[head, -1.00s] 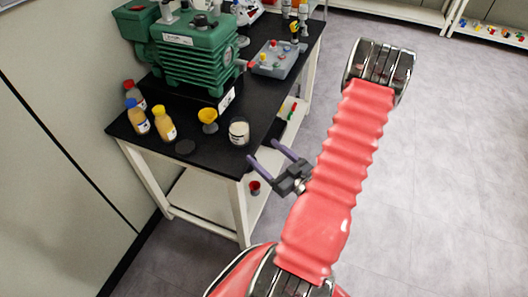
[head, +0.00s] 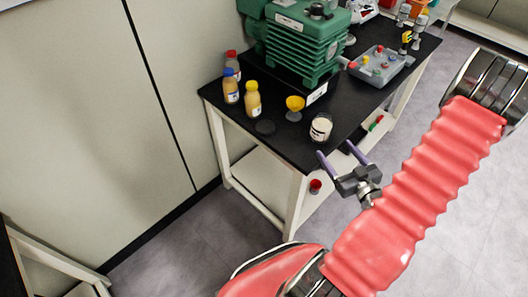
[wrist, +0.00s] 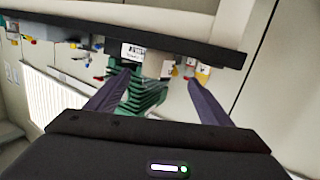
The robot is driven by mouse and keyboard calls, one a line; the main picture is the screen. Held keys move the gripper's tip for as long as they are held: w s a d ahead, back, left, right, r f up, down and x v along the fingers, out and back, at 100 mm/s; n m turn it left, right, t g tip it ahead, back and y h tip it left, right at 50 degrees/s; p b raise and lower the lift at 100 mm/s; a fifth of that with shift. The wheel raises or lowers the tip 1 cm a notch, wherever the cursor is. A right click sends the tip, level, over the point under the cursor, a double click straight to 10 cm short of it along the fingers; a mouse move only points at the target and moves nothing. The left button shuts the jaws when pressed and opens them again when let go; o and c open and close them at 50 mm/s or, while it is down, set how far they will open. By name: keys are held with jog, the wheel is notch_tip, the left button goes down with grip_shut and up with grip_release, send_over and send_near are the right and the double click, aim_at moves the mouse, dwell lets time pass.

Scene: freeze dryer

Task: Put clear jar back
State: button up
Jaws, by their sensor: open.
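The clear jar (head: 320,127), with whitish contents and a pale label, stands on the near right corner of the black table (head: 287,145) in the head view. My gripper (head: 336,151) is open and empty, its two purple fingers pointing toward the jar from just off the table's edge, apart from it. In the wrist view the table hangs inverted across the top, and my gripper's (wrist: 157,78) fingers spread wide. A pale shape shows between them, but I cannot tell surely that it is the jar.
A dark round disc (head: 265,127) lies left of the jar, near a yellow cup (head: 295,104). Bottles with a yellow cap (head: 253,100), a blue cap (head: 231,88) and a red cap stand farther left. A green pump (head: 305,38) stands behind. A grey tray (head: 381,65) is at the back right.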

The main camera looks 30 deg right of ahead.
aim_at(324, 124)
jog(key=w+n+g, duration=0.1)
jog(key=w, duration=0.1)
jog(key=w+r+g, duration=0.1)
jog(key=w+g, duration=0.1)
jog(key=w, duration=0.1)
jog(key=shift+d+r+n, duration=0.15)
jog(key=shift+r+n, duration=0.05)
jog(key=shift+n, duration=0.2)
jog(key=w+r, duration=0.1)
jog(key=w+r+g, duration=0.1)
jog(key=w+r+g+h, duration=0.1)
jog(key=shift+w+a+r, duration=0.1)
jog(key=shift+a+r, duration=0.2)
jog(key=shift+r, duration=0.05)
jog(key=a+r+g+h, duration=0.2)
jog(key=a+r+g, duration=0.1)
jog(key=a+r, duration=0.5)
jog(key=s+a+r+g+y, duration=0.1)
jog(key=s+a+r, duration=0.2)
jog(key=a, duration=0.4)
jog(key=s+a+r+m+g+y, duration=0.1)
jog(key=s+a+r+y, duration=0.1)
jog(key=s+a+r, duration=0.2)
jog(key=s+a+r+g+y, duration=0.1)
jog(key=s+a+r, duration=0.2)
jog(key=s+a, duration=0.4)
jog(key=a, duration=0.4)
jog(key=shift+s+r+m+y, duration=0.2)
jog(key=shift+r+m+y, duration=0.1)
jog(key=shift+y, duration=0.1)
